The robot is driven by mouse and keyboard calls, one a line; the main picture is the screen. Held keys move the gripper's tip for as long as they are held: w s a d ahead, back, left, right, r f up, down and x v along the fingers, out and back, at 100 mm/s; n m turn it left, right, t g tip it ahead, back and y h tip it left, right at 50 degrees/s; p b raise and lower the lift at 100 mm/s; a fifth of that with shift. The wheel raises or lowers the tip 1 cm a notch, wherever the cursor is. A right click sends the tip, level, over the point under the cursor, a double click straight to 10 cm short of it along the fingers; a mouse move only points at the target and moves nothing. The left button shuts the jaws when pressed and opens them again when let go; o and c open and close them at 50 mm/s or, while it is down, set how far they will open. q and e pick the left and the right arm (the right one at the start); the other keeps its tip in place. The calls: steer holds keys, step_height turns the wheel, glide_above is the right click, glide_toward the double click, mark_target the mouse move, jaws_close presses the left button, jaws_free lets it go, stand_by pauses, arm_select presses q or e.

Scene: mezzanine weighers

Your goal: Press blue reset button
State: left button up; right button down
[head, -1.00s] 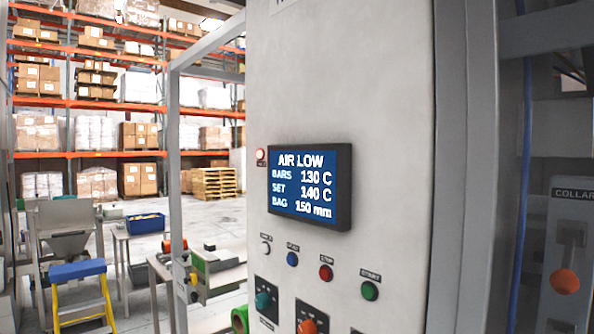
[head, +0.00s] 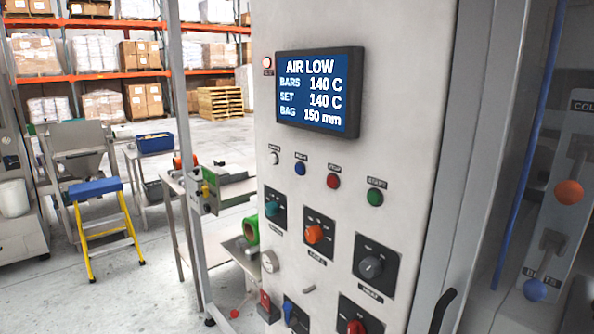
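The blue reset button (head: 300,168) sits on the grey control panel (head: 410,70), in a row below the screen. A white button (head: 275,158) is to its left; a red button (head: 333,181) and a green button (head: 375,197) are to its right. The screen (head: 318,92) reads AIR LOW, BARS 140 C, SET 140 C, BAG 150 mm. Neither of my grippers shows in the head view.
Below the buttons are a teal knob (head: 271,208), an orange knob (head: 315,234) and a black knob (head: 370,267). Levers with an orange ball (head: 568,192) and a blue ball (head: 535,290) stand at right. A yellow step stool (head: 105,225) stands on the floor at left.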

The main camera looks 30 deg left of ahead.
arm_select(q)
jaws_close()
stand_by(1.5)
